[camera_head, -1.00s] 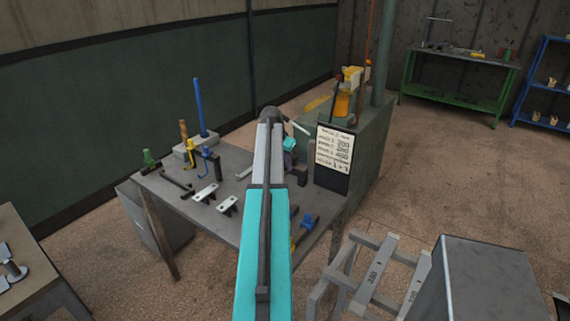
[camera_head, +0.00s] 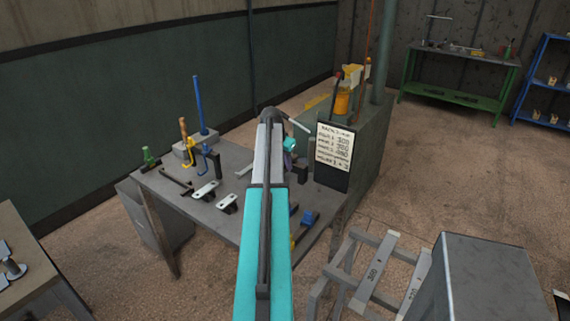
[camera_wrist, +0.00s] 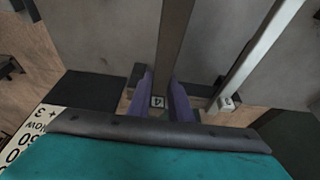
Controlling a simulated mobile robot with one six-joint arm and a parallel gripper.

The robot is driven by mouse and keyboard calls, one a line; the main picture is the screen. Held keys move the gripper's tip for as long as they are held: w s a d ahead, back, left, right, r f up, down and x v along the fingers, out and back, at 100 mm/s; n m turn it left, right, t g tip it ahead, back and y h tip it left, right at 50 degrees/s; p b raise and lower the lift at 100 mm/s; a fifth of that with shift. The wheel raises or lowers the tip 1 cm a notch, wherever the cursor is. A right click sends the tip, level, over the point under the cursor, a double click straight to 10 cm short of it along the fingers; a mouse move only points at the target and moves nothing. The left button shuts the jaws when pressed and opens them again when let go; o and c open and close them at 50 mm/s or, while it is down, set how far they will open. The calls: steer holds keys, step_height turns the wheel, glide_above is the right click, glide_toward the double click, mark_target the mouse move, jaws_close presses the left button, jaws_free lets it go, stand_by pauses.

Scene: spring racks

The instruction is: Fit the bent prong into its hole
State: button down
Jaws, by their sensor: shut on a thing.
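My gripper (camera_wrist: 160,98) shows purple fingers in the wrist view, closed on either side of a dark grey bar (camera_wrist: 173,40). This bar looks like the bent prong, but its bend and tip cannot be made out. A small tag marked 4 (camera_wrist: 157,101) shows between the fingers. In the head view my gripper (camera_head: 290,160) is over the far right part of the grey table (camera_head: 262,205), partly behind my arm. The prong is not clear there. I cannot tell which hole belongs to it or whether the prong touches one.
A paler metal bar (camera_wrist: 262,50) runs close right of the fingers in the wrist view. Blue and yellow hooks, white-topped brackets (camera_head: 206,191) and a grey block with a blue rod (camera_head: 198,105) stand on the table's left. A placard (camera_head: 334,147) stands right of my gripper.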

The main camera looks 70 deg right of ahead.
steer(key=shift+f+b, duration=0.4)
steer(key=shift+f, duration=0.45)
stand_by(0.6)
steer(key=c, duration=1.5)
jaws_free()
steer(key=shift+a+r, duration=0.1)
steer(key=shift+b+v, duration=1.4)
steer(key=shift+v, duration=5.4)
